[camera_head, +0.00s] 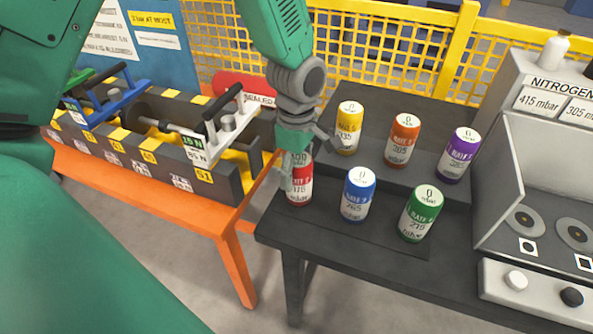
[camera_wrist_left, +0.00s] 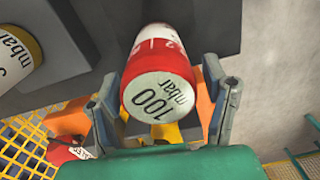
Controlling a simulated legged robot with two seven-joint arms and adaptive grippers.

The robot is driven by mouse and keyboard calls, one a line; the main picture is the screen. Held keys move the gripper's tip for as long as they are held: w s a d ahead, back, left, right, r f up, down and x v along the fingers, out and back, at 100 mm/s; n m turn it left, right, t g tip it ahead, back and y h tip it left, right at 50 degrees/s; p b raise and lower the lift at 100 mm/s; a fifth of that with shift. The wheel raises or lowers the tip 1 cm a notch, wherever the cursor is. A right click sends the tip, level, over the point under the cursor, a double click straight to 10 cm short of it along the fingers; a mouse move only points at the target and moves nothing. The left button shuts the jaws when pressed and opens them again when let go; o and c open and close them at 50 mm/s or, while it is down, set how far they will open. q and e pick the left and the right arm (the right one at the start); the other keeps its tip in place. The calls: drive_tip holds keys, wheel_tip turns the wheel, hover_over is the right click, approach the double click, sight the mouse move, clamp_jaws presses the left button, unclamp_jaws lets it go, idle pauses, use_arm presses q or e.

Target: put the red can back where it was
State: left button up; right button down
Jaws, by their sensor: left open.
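The red can (camera_head: 299,186) stands upright at the front left of the dark table (camera_head: 330,258), at the left end of the front row of cans. My left gripper (camera_head: 296,165) is over it from above, its fingers on either side of the can's upper part. In the left wrist view the red can (camera_wrist_left: 160,75) shows its lid, marked "100 mbar", between the open fingers of my left gripper (camera_wrist_left: 165,110). Gaps show between the fingers and the can there. My right gripper is not in view.
A blue can (camera_head: 358,195) stands just right of the red one, then a green can (camera_head: 420,214). Behind are yellow (camera_head: 348,128), orange (camera_head: 402,141) and purple (camera_head: 458,156) cans. A grey nitrogen station (camera_head: 530,180) stands right; an orange bench (camera_head: 160,195) stands left.

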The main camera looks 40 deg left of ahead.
use_arm(q)
drive_tip(key=r, duration=0.6)
drive_tip(key=a+r+p, duration=0.1)
drive_tip(key=r, duration=0.2)
drive_tip(key=shift+r, duration=0.35)
drive_tip(key=shift+d+r, duration=0.1)
drive_tip(key=shift+r, duration=0.35)
drive_tip(key=shift+d, duration=0.2)
drive_tip(key=shift+a, duration=0.2)
